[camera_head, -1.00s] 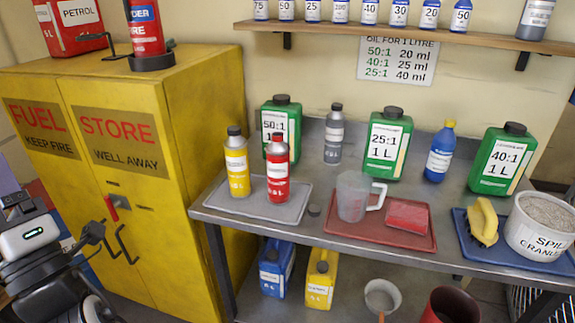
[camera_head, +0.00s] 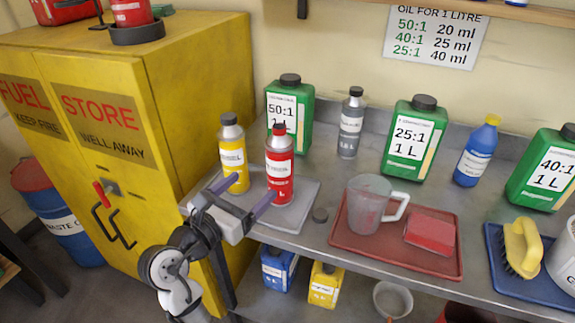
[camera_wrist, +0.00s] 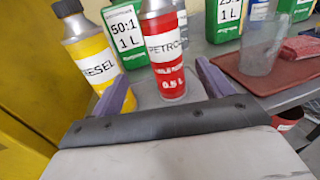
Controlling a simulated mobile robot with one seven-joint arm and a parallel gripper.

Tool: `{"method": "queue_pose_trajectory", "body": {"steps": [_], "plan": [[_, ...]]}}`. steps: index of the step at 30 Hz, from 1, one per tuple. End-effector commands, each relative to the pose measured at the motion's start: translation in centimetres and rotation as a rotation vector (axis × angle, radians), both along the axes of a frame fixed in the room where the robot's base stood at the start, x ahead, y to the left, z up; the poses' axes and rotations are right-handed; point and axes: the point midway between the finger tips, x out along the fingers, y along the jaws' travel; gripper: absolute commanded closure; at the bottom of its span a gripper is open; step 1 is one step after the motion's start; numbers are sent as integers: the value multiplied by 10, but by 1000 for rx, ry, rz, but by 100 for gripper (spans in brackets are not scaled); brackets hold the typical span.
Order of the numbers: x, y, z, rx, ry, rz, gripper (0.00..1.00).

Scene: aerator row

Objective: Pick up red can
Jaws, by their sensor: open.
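The red can (camera_head: 279,168), a bottle-shaped can with a dark cap, stands upright on the grey tray (camera_head: 290,219). In the wrist view the red can (camera_wrist: 166,62), labelled PETROL, stands ahead, between the lines of the two fingers. My gripper (camera_head: 248,194) is open at the tray's front left, its purple fingers pointing toward the cans. In the wrist view my gripper (camera_wrist: 162,82) shows one finger on each side, with nothing held. In the head view the right finger overlaps the red can's lower left; I cannot tell whether it touches.
A yellow can (camera_head: 232,155), labelled DIESEL in the wrist view, stands close left of the red can. A green 50:1 jug (camera_head: 303,112) is behind. The yellow cabinet (camera_head: 190,90) is at left.

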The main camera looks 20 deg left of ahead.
Motion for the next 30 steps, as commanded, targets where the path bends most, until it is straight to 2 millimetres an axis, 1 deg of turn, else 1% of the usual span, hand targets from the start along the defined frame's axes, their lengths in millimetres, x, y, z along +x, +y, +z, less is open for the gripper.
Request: {"method": "queue_pose_trajectory", "body": {"steps": [3, 9, 12, 17, 22, 25, 27, 30], "plan": [[23, -7, 2, 2, -1, -4, 21], [58, -15, 1, 4, -2, 0, 21], [68, -18, 1, 6, -2, 2, 21], [77, -21, -1, 5, -1, 1, 21], [99, -34, -7, 3, 0, 0, 21], [112, -36, -7, 6, -2, 2, 21], [117, -37, -7, 6, -4, 3, 21], [120, -38, -8, 7, -3, 4, 21]]}}
